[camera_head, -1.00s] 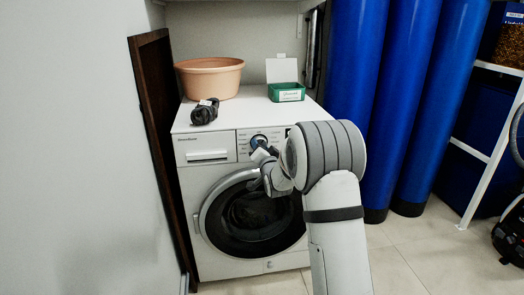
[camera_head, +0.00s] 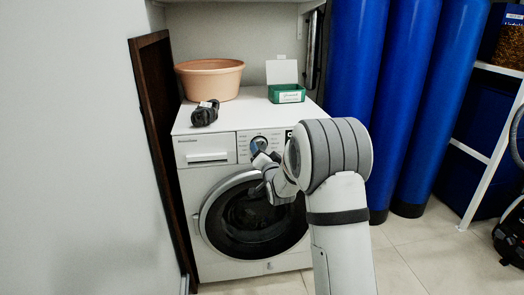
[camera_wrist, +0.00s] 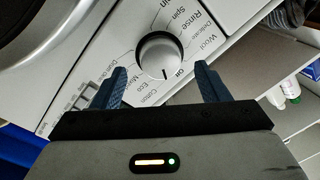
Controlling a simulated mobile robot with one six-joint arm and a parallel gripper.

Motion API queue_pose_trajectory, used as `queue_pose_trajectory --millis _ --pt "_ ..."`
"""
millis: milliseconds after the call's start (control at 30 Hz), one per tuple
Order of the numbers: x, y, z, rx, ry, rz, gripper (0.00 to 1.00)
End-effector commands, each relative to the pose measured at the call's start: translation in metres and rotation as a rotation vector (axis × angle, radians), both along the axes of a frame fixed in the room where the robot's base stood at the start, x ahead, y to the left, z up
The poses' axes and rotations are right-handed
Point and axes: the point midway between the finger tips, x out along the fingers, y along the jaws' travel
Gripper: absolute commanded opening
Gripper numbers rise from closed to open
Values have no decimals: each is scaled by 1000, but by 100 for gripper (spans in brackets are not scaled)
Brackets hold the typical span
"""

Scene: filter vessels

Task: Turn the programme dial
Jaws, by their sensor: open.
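The programme dial (camera_wrist: 161,54) is a round silver-white knob with a dark pointer line, ringed by printed labels such as Rinse, Spin, Wool, Eco and Cotton. In the wrist view its pointer line is at the "Off" label. My gripper (camera_wrist: 160,86) is open, one blue-grey finger on each side below the dial, and no contact with it shows. In the head view, my gripper (camera_head: 263,155) is at the washing machine's front panel, and the dial (camera_head: 258,143) is partly hidden behind it. The white washing machine (camera_head: 190,230) has a dark round door.
On the machine's top stand a terracotta bowl (camera_head: 210,80), a dark object (camera_head: 205,114) and a green box (camera_head: 287,93) with its lid up. Blue cylinders (camera_head: 395,110) stand close on the right. A dark-framed panel (camera_head: 158,140) is at the left.

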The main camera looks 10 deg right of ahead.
Motion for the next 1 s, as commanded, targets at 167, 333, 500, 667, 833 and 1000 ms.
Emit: queue_pose_trajectory --millis 167,333,500,667,833,1000 --pt "-31 -2 1 0 1 -1 68" --pt "-49 -3 -1 -1 -1 -1 68" --pt "-53 -4 -2 0 -1 -1 68" --pt "-53 -4 -2 0 -1 -1 68" --pt "-58 -4 16 -24 32 -6 68" --pt "-90 -6 69 -136 210 -18 68"
